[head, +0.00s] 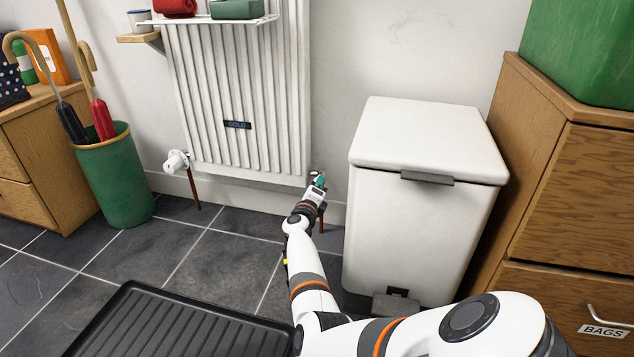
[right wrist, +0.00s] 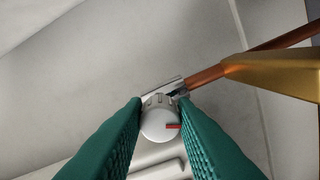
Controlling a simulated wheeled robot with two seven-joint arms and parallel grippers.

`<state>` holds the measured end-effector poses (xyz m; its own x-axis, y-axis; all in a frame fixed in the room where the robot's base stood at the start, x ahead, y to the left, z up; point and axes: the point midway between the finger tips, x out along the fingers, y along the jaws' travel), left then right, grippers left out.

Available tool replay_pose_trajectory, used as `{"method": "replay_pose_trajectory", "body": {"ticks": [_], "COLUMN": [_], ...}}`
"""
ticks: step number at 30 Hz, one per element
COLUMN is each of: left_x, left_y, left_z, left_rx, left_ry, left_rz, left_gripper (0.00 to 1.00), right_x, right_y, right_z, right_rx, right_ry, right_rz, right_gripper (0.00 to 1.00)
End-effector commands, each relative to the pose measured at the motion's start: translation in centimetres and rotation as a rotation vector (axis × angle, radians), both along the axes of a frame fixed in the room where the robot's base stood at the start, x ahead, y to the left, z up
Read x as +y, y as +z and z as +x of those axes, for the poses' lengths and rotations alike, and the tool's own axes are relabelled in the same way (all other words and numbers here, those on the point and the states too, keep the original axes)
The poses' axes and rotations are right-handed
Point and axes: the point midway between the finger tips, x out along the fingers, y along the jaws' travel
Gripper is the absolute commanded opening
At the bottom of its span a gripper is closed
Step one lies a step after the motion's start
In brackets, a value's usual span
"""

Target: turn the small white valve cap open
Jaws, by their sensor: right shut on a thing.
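The small white valve cap (right wrist: 160,125) shows in the right wrist view, round-faced with a short red mark on its right side. It sits between the two green ridged fingers of my right gripper (right wrist: 161,112), which are shut on it. In the head view my right gripper (head: 319,181) is at the lower right corner of the white radiator (head: 240,90), above a copper pipe (head: 322,222). The cap is hard to make out there, behind the gripper. My left gripper is not in view.
A white pedal bin (head: 415,235) stands close to the right of my right arm. A larger white valve (head: 176,161) is at the radiator's lower left. A black ribbed tray (head: 125,300) lies on the floor. A green umbrella bin (head: 115,180) stands left.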

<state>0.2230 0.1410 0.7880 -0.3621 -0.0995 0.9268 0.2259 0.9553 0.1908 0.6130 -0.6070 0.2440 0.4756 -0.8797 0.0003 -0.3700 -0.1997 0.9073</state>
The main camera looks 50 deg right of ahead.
Motion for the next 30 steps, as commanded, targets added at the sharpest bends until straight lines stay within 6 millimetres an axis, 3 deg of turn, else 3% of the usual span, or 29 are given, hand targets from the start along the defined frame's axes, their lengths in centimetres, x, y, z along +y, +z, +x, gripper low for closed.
{"method": "replay_pose_trajectory", "body": {"ticks": [18,30], "left_x": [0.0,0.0], "left_y": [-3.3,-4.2], "left_z": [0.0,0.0], "left_rx": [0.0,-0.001], "left_ry": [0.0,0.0], "left_rz": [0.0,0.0], "left_gripper": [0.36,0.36], "right_x": [0.1,0.2], "right_y": [-0.6,-0.5], "right_z": [0.0,0.1], "right_rx": [-0.516,-0.817], "right_ry": [-0.002,-0.002], "right_rz": [0.282,0.446], "right_gripper": [0.02,0.02]}}
